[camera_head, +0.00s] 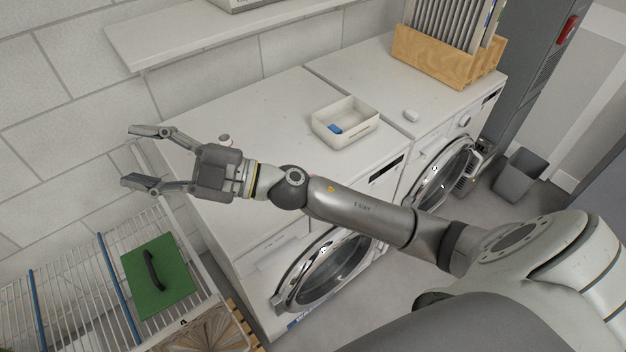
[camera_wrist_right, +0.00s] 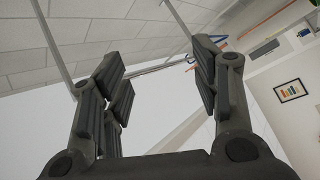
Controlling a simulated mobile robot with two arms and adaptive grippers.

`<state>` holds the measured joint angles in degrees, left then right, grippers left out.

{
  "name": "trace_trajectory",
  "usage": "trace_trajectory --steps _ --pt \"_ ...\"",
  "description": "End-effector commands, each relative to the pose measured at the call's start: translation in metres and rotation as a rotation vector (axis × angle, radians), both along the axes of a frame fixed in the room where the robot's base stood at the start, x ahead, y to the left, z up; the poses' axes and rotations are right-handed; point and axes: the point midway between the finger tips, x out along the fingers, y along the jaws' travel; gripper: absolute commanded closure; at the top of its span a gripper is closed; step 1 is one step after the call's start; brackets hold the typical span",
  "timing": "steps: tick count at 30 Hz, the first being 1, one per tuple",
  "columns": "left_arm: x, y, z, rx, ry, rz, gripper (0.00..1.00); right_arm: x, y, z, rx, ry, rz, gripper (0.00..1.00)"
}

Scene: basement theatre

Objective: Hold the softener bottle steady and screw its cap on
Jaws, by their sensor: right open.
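My right gripper (camera_head: 134,157) is open and empty, reaching left past the washer top at the left. It also shows open in the right wrist view (camera_wrist_right: 162,65), with nothing between its fingers. A small white object with a reddish part (camera_head: 225,139) shows just behind the gripper's palm. It may be the softener bottle or its cap, but most of it is hidden. A small white rounded object (camera_head: 411,115) lies on the right machine's top; I cannot tell if it is a cap. My left gripper is not in view.
A white open box (camera_head: 345,140) holding a blue item (camera_head: 335,129) stands on the washer top (camera_head: 275,105). A wooden rack (camera_head: 430,62) stands at the back right. A green board (camera_head: 172,280) with a black handle lies on the wire rack (camera_head: 85,265). A shelf (camera_head: 190,45) overhangs the washers.

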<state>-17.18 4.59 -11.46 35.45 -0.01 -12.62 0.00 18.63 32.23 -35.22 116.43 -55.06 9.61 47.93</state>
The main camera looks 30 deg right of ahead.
Motion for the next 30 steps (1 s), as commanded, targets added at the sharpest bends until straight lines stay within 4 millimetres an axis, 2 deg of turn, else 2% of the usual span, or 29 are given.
trace_trajectory --steps 2,4,6,8,11,14,15,18,21,22,25,30 --pt "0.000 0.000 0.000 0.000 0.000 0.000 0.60 -0.009 0.016 -0.014 -0.166 -0.055 0.145 0.43" --pt "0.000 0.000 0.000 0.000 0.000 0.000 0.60 -0.016 0.020 -0.037 -0.328 -0.068 0.262 0.43" --pt "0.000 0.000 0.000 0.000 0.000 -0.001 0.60 -0.019 0.014 -0.066 -0.507 -0.050 0.358 0.43" --pt "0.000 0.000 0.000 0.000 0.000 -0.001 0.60 -0.018 -0.003 -0.092 -0.671 -0.013 0.418 0.43" --pt "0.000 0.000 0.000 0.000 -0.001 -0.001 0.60 -0.009 -0.051 -0.132 -0.954 0.099 0.473 0.43" --pt "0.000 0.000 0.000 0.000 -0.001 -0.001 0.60 0.004 -0.120 -0.157 -1.219 0.262 0.462 0.43" --pt "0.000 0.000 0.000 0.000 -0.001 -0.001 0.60 0.008 -0.149 -0.163 -1.312 0.334 0.442 0.43" --pt "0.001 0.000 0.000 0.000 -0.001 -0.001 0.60 0.015 -0.217 -0.165 -1.499 0.514 0.370 0.43" --pt "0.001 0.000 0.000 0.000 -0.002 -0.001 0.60 0.016 -0.269 -0.158 -1.619 0.661 0.295 0.43" --pt "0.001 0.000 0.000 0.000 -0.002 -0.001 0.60 0.015 -0.281 -0.156 -1.645 0.695 0.277 0.43" --pt "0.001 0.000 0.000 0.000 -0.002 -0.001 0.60 0.013 -0.307 -0.150 -1.695 0.778 0.231 0.43" --pt "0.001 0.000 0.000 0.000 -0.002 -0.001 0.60 0.012 -0.317 -0.147 -1.718 0.813 0.213 0.43"
